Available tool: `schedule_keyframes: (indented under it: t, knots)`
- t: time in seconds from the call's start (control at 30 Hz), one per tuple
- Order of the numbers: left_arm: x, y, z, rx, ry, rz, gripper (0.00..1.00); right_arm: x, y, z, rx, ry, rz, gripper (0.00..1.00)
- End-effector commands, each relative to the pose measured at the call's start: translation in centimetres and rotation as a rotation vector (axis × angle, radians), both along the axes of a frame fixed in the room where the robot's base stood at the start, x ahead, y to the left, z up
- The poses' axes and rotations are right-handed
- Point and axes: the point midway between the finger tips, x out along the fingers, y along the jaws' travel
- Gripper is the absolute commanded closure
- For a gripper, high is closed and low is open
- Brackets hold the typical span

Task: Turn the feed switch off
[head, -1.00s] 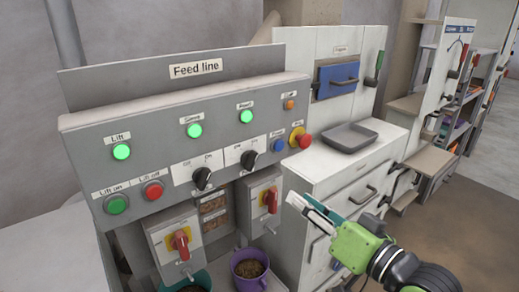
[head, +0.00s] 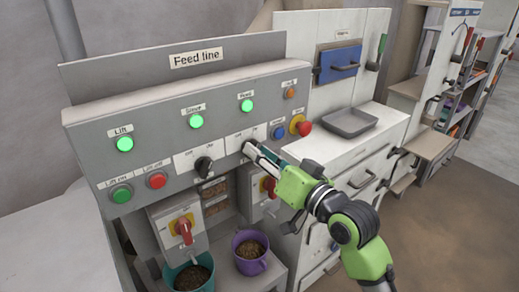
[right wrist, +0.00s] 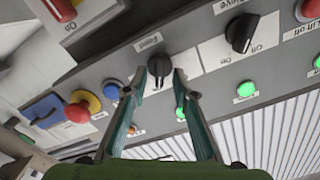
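The feed switch is a black rotary knob on the grey Feed line panel (head: 95,130); in the right wrist view the knob (right wrist: 158,66) shows at the fingertips, upside down. In the head view my right gripper (head: 248,148) covers it. The gripper (right wrist: 166,74) has its two fingers apart, one to each side of the knob; I cannot tell whether they touch it. The knob's exact angle is partly hidden. The green lamp (head: 247,105) above it is lit. My left gripper is not in view.
The similar sieve knob (head: 204,166) is to the left. A blue button (head: 278,132) and a red emergency button (head: 304,128) are close on the right. Below are red rotary handles (head: 184,230), a teal bucket (head: 190,279) and a purple bucket (head: 250,251).

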Motion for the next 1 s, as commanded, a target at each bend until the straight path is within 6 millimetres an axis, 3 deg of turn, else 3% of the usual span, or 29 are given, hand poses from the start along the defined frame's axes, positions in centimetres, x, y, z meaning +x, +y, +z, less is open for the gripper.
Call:
schedule_keyframes:
  t: [0.37, 0.47, 0.5, 1.0]
  knots:
    - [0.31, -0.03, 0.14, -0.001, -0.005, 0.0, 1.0, 0.54, 0.4, -0.02, -0.002, -0.001, 0.0, 0.74]
    - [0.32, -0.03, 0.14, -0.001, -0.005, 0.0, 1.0, 0.53, 0.39, -0.02, -0.002, -0.001, 0.0, 0.98]
    - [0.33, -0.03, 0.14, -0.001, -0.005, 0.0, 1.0, 0.52, 0.38, -0.02, -0.002, -0.001, 0.0, 1.0]
    - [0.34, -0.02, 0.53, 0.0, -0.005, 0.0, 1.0, 0.52, 0.36, 0.0, -0.068, -0.046, -0.001, 1.0]
